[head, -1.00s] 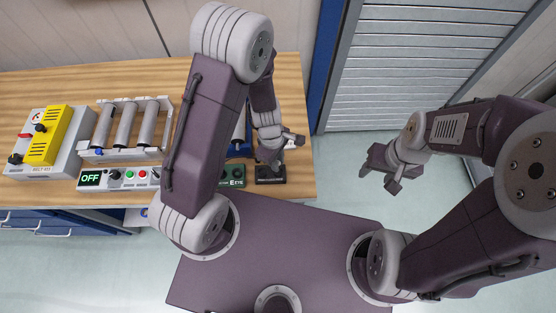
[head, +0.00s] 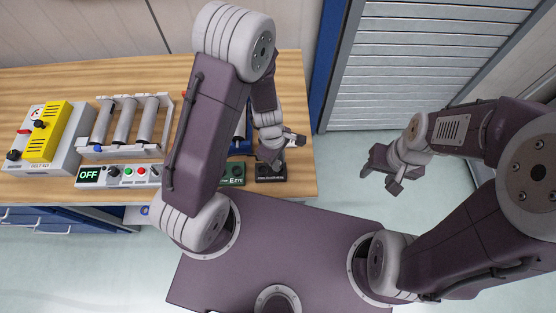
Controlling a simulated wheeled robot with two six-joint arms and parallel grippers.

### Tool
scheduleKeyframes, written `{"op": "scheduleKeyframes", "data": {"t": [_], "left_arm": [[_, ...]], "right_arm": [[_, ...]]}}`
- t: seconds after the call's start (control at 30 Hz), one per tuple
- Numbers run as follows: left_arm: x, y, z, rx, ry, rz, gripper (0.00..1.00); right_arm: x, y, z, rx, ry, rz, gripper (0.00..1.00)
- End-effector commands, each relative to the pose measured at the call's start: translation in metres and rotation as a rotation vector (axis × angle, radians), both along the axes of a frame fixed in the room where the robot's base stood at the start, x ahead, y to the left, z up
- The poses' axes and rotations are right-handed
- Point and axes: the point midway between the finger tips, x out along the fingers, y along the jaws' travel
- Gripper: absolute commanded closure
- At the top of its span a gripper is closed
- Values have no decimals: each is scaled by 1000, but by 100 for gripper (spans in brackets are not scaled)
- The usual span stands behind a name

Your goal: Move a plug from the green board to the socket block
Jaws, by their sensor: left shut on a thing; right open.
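The socket block (head: 271,178) is a small black block near the front right edge of the wooden bench. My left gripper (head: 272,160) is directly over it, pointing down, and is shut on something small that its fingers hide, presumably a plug. I cannot tell whether the held thing touches the block. The green board (head: 233,174) sits just left of the block and is partly hidden by my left arm. My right gripper (head: 381,183) is open and empty, off the bench to the right, over the floor.
A control box reading OFF (head: 118,175) stands left of the green board. Behind it is a roller rack (head: 126,124), and a grey unit with a yellow panel (head: 45,135) is at the far left. The bench (head: 290,85) is bare behind my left gripper.

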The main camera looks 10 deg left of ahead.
Motion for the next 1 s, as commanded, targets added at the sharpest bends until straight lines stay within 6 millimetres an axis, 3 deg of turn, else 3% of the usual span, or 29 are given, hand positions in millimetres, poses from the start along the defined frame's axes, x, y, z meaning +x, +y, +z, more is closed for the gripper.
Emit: {"op": "scheduleKeyframes", "data": {"t": [0.2, 0.97, 1.0], "left_arm": [[0, 0, -9, 0, 0, 0, 100], [0, 0, -14, 0, 0, -1, 100], [0, 0, -14, 0, 0, -1, 74]], "right_arm": [[0, 0, -9, 0, 0, 0, 49], [0, 0, -13, 0, 0, 0, 49], [0, 0, -13, 0, 0, 0, 49]]}}
